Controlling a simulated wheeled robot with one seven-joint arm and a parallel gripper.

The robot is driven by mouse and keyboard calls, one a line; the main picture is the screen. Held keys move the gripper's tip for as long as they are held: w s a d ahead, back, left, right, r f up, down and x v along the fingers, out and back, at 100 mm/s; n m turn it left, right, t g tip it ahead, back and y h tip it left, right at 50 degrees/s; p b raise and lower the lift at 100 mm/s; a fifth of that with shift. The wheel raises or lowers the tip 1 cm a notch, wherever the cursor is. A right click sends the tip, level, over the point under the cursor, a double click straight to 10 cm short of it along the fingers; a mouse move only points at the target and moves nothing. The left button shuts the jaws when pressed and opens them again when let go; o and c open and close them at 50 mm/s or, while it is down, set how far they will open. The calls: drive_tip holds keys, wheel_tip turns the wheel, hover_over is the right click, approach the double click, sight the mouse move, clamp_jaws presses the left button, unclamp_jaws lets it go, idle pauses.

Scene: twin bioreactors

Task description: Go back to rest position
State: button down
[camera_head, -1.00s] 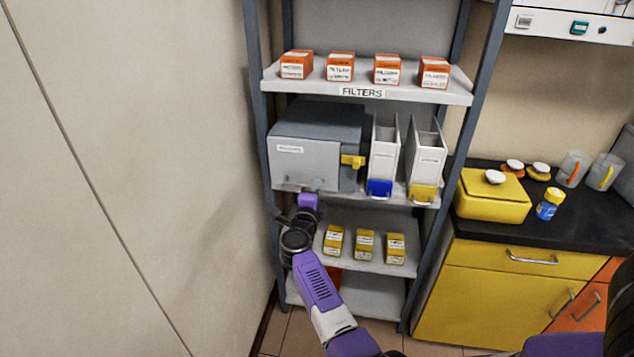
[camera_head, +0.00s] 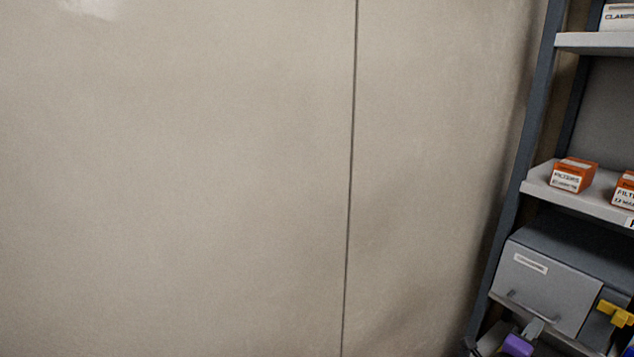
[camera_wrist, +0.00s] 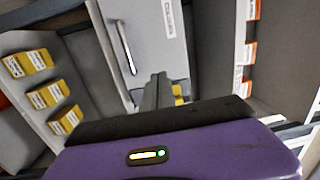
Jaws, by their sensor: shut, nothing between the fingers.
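My gripper (camera_wrist: 157,92) shows in the wrist view with its fingers together and nothing between them. It points at the grey box with a handle (camera_wrist: 145,40) on the shelf rack, and I cannot tell how close it is. Most of my arm is outside the head view.
The shelf rack (camera_head: 532,130) stands at the right of the head view. Orange filter boxes (camera_head: 572,175) sit on its shelf above the grey box, which has a yellow latch (camera_head: 614,313). Yellow boxes (camera_wrist: 48,94) show in the wrist view. A bare wall (camera_head: 180,180) fills the left.

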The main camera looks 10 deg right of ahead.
drive_tip(key=a+r+n+t, duration=0.6)
drive_tip(key=a+r+n, duration=0.1)
drive_tip(key=r, duration=0.1)
drive_tip(key=s+a+n+t+y, duration=0.6)
drive_tip(key=s+a+n+t, duration=0.1)
drive_tip(key=a+n, duration=0.45)
drive_tip(key=s+a+f+n+g+y, duration=0.2)
drive_tip(key=s+a+n+y, duration=0.3)
drive_tip(key=s+a, duration=0.5)
drive_tip(key=s+a+f+n+g+y, duration=0.3)
drive_tip(key=s+a+n+y, duration=0.3)
drive_tip(key=s, duration=1.1)
drive_tip(key=a+n, duration=0.1)
drive_tip(key=a, duration=0.3)
drive_tip(key=shift+a+f+n, duration=0.2)
drive_tip(key=shift+n, duration=0.15)
drive_tip(key=shift+s, duration=0.1)
